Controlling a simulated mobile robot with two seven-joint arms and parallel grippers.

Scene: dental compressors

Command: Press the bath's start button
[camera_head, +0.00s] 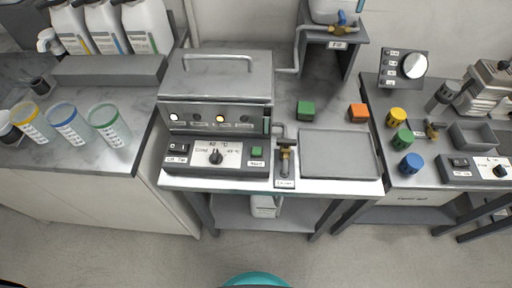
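The bath (217,84) is a grey metal box with a closed lid and a bar handle, standing on the middle table. Its front control panel (232,160) has a black rocker switch (178,147) at the left and a dark knob (215,156) on a white dial in the middle. A small green button (257,151) sits at the panel's right end, above a label too small to read. Nothing covers the button. Above the panel is a row of indicator lamps, one lit white and one lit amber (220,118). Neither of my grippers shows.
Right of the bath are a brass valve (285,152), an empty grey tray (338,154), a green block (306,108) and an orange block (358,112). Labelled cups (108,122) and white jugs stand left. Coloured knobs (411,164) sit on the right table. Floor in front is clear.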

